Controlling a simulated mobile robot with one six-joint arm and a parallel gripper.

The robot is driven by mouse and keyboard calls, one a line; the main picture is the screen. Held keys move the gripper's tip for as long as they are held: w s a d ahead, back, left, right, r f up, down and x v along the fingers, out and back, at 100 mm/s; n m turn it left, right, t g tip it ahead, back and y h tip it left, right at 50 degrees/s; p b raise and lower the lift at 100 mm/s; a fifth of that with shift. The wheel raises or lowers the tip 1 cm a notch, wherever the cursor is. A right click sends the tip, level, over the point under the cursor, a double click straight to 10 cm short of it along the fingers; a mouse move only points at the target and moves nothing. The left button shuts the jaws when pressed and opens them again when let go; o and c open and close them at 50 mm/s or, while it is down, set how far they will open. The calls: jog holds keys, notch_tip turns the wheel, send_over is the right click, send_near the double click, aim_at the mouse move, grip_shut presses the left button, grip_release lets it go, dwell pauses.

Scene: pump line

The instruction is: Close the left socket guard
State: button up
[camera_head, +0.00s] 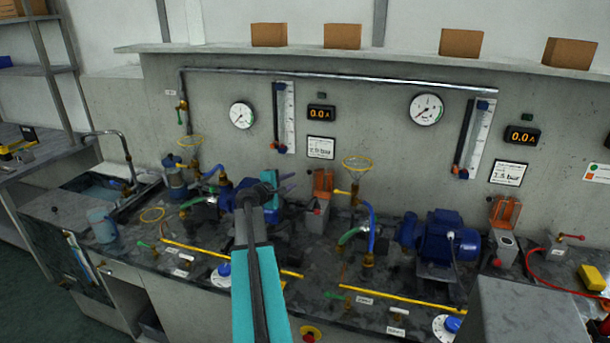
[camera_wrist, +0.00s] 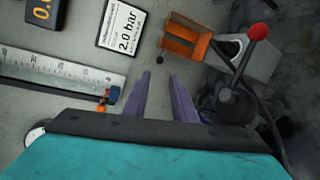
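A red ball knob (camera_wrist: 258,32) on a dark stalk is in front of the grey box.
A blue pump (camera_head: 236,192) is beside my gripper. A brass valve with a yellow ring (camera_head: 356,163) stands right of the guard. The right socket guard (camera_head: 505,211) is also raised. A 2.0 bar sign (camera_wrist: 121,25) is on the wall.

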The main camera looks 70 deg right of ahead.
aim_at(308, 173)
jog(key=shift+p+x, duration=2.15)
jog(key=shift+x, duration=4.7)
grip_shut()
